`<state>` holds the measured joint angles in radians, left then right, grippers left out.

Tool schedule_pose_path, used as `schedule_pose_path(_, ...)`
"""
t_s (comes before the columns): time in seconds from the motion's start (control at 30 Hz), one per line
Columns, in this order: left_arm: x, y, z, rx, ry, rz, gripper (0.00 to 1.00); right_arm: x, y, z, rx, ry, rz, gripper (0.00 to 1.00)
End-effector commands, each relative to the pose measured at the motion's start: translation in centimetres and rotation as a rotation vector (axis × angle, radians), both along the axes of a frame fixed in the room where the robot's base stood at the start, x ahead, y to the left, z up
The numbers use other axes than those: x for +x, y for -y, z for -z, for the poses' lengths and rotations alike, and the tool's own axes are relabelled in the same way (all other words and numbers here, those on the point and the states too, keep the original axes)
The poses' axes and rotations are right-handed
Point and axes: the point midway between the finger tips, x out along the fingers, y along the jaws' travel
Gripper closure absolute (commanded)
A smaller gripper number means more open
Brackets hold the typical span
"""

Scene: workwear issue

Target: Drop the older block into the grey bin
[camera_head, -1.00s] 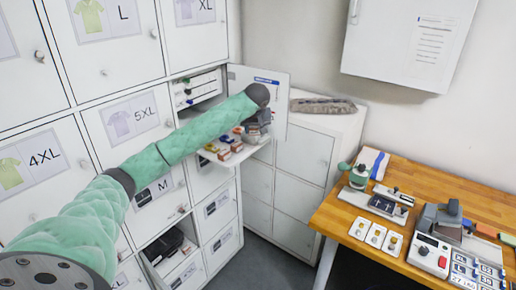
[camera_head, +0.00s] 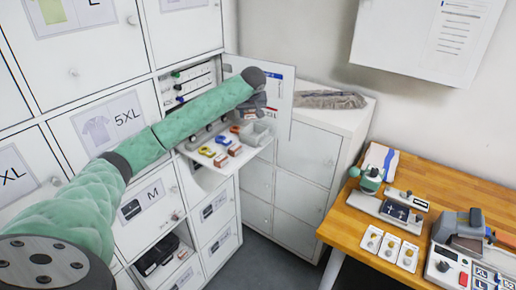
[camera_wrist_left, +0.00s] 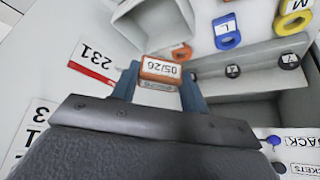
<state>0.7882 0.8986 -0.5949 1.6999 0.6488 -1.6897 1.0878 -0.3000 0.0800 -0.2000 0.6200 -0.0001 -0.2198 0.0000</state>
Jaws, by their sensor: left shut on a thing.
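My left gripper (camera_head: 259,112) is above the fold-out shelf in the open locker. In the left wrist view its two blue fingers (camera_wrist_left: 160,88) are shut on a small orange-brown block (camera_wrist_left: 160,69) with a white label reading 05/26. The grey bin (camera_head: 262,136) stands at the right end of the shelf, below the gripper; in the left wrist view its open box (camera_wrist_left: 128,20) shows just beyond the held block. Two more small brown-and-white blocks (camera_head: 221,160) (camera_head: 235,150) lie on the shelf; their labels are too small to read. My right gripper is not in view.
Yellow, blue (camera_head: 222,140) and orange ring tags lie on the shelf beside the blocks. The open locker door (camera_head: 283,125) stands close right of the gripper. A grey bundle (camera_head: 330,99) lies on the low cabinet. A wooden table (camera_head: 340,222) with tools is at right.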

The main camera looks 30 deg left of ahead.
Motion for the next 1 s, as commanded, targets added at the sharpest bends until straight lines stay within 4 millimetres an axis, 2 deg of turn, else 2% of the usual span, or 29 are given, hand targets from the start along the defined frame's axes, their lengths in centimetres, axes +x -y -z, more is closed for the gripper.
schedule_pose_path(0.5, 0.0, -0.1, 4.8, 0.001, -0.001, -0.001, 0.77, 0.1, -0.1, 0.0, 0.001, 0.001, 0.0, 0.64)
schedule_pose_path(0.83, 0.0, 0.0, 5.3, 0.0, 0.0, -0.001, 0.77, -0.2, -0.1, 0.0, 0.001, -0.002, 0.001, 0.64)
schedule_pose_path(0.87, 0.0, 0.0, 5.3, 0.0, 0.0, -0.001, 0.53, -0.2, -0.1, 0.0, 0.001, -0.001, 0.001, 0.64)
schedule_pose_path(0.97, 0.0, 0.0, 5.3, 0.0, 0.0, -0.001, 0.34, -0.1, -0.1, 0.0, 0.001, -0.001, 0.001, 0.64)
schedule_pose_path(1.0, 0.0, 0.0, 5.3, 0.0, 0.0, -0.001, 0.3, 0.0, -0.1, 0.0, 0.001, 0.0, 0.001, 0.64)
